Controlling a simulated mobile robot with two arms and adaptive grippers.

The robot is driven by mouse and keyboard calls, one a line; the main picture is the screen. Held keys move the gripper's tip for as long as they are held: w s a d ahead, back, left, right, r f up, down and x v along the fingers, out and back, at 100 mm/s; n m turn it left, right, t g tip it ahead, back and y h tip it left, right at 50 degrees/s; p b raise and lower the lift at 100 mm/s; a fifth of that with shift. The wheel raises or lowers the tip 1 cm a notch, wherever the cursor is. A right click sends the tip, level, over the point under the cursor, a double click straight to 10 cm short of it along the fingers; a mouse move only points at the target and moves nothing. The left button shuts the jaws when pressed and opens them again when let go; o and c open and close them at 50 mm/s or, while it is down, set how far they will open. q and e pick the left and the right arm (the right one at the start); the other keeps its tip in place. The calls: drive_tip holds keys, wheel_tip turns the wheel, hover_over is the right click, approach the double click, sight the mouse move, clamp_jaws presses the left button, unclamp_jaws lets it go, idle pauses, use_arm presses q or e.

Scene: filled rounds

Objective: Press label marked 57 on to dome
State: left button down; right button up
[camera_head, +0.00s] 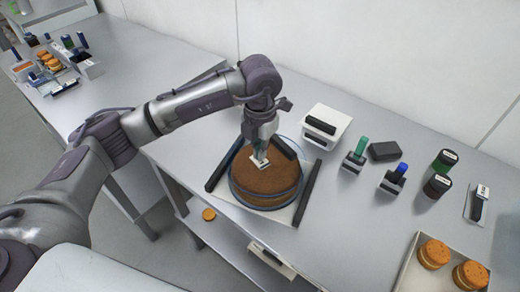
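A brown round cake-like mass (262,184) sits under or inside a clear round dome (235,192) with a bluish rim, on a pale square board. My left gripper (261,153) reaches down over the top of the dome from the left. Its fingertips are close together on a small white label (260,164) with a dark mark, too small to read. The label is at the dome's top; I cannot tell if it touches the surface. My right gripper is not in view.
Black bars (308,193) flank the board. A white box (327,126), a green-handled stamp (354,157), a black pad (384,150), a blue-handled stamp (393,179) and dark jars (437,186) stand to the right. A tray (408,268) holds orange rounds. The table between is clear.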

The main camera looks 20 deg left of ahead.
use_arm(q)
drive_tip(key=shift+f, duration=0.15)
drive_tip(key=shift+f+b, duration=0.45)
drive_tip(key=shift+b, duration=0.05)
drive_tip(key=shift+f, duration=0.1)
idle(1.8)
wheel_tip(320, 180, up, 8)
drive_tip(key=p, duration=0.3)
drive_tip(key=shift+p, duration=0.3)
idle(0.4)
drive_tip(key=shift+s, duration=0.1)
idle(0.4)
